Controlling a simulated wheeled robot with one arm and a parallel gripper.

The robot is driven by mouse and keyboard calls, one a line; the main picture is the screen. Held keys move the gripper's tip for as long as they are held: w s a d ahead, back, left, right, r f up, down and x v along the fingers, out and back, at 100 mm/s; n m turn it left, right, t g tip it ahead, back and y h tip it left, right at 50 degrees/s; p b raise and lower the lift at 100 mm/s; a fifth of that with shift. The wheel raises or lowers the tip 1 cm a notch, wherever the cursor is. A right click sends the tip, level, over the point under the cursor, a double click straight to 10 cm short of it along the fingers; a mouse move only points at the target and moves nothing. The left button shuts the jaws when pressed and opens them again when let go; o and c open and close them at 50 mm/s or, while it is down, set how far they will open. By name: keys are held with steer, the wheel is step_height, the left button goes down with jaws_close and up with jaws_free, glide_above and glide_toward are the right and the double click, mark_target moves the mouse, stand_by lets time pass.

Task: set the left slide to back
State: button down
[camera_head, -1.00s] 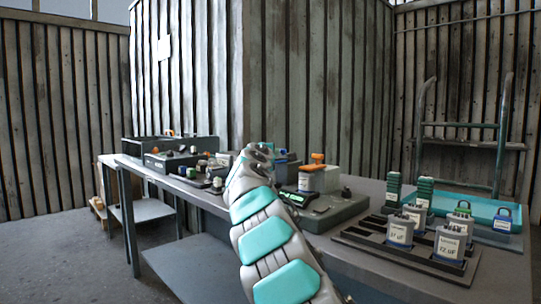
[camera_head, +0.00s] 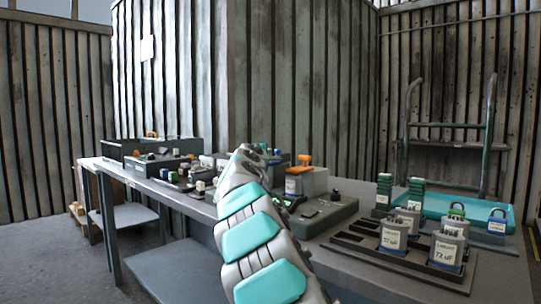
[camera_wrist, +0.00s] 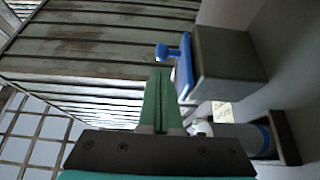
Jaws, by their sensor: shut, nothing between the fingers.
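My gripper (camera_wrist: 160,108) shows in the wrist view with its green fingers shut together and nothing between them. A blue handle (camera_wrist: 180,65) on a grey box (camera_wrist: 228,65) stands just to the right of the fingertips, apart from them as far as I can see. I cannot tell whether this handle is the left slide, or which position it is in. In the head view my arm reaches over the bench and hides my fingers and whatever is right behind them.
The grey bench (camera_head: 362,262) carries small control boxes at its far left. A grey-green box with an orange-topped unit (camera_head: 306,182) stands right of my arm. Labelled capacitors (camera_head: 394,235) stand in a dark rack, with a teal tray (camera_head: 465,210) behind. A hand truck (camera_head: 485,150) leans at the wall.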

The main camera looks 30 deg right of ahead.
steer(key=a, duration=0.3)
steer(key=shift+s+a, duration=0.2)
steer(key=shift+s, duration=0.05)
steer(key=b+v, duration=0.1)
steer(key=v, duration=0.8)
steer(key=shift+s+b, duration=0.2)
steer(key=shift+b, duration=0.1)
steer(key=shift+a+r, duration=0.1)
steer(key=shift+a, duration=0.05)
